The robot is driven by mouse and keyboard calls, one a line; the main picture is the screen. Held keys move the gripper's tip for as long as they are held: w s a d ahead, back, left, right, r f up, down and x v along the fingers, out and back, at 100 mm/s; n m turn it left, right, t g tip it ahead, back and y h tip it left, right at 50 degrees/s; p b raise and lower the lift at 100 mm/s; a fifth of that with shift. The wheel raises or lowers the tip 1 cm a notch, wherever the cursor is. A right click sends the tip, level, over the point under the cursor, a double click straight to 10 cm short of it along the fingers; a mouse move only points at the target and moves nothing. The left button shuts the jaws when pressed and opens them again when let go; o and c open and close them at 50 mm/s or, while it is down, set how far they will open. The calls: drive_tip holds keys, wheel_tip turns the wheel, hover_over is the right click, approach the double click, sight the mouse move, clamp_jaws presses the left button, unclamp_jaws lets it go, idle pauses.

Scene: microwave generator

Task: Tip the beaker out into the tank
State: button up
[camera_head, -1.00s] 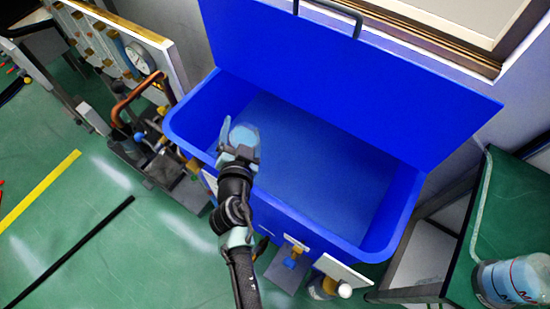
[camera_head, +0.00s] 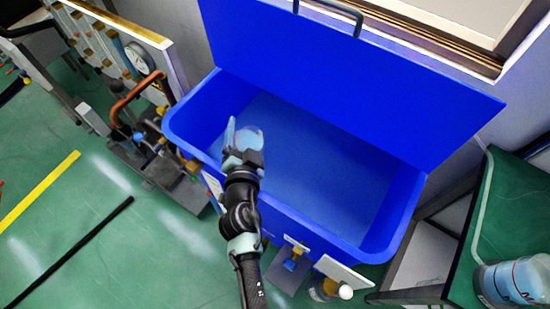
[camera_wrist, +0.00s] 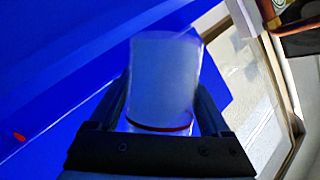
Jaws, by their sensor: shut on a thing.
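The tank (camera_head: 330,180) is a large blue open box with its lid (camera_head: 350,85) raised at the back. My gripper (camera_head: 243,143) is over the left front part of the tank's opening. It is shut on the beaker (camera_head: 250,139), a clear pale-blue vessel. In the wrist view the beaker (camera_wrist: 166,80) stands between my two dark fingers (camera_wrist: 163,108), with a dark red line around its lower part. From the head view I cannot tell clearly how far the beaker is tilted. What it holds is hard to make out.
A panel with a gauge (camera_head: 138,60) and copper pipe stands left of the tank. A green-topped table (camera_head: 510,215) with a clear labelled container (camera_head: 510,283) is at the right. Valves (camera_head: 291,258) stick out at the tank's front. The tank's interior looks clear.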

sight(252, 126)
drive_tip(key=shift+d+r+m+t+y+b, duration=0.1)
drive_tip(key=shift+r+m+t+y+b, duration=0.3)
drive_tip(key=shift+r+m+t+b, duration=0.55)
idle(1.5)
drive_tip(key=shift+s+d+r+m+t+b, duration=0.15)
drive_tip(key=shift+r+m+b, duration=0.2)
drive_tip(key=shift+m+b, duration=0.5)
drive_tip(key=shift+w+a+r+m+t+b, duration=0.1)
drive_tip(key=shift+r+m+b, duration=0.2)
drive_tip(key=shift+m+b, duration=0.5)
idle(1.0)
drive_tip(key=shift+s+d+r+m+t+b, duration=0.15)
drive_tip(key=shift+d+r+m+t+b, duration=0.05)
drive_tip(key=shift+d+m+b, duration=0.3)
drive_tip(key=shift+s+d+r+m+t+b, duration=0.15)
drive_tip(key=shift+d+r+m+t+b, duration=0.1)
drive_tip(key=shift+m+b, duration=0.25)
idle(0.4)
drive_tip(key=shift+s+d+r+m+t+b, duration=0.1)
drive_tip(key=shift+d+r+m+t+b, duration=0.2)
drive_tip(key=shift+m+b, duration=1.1)
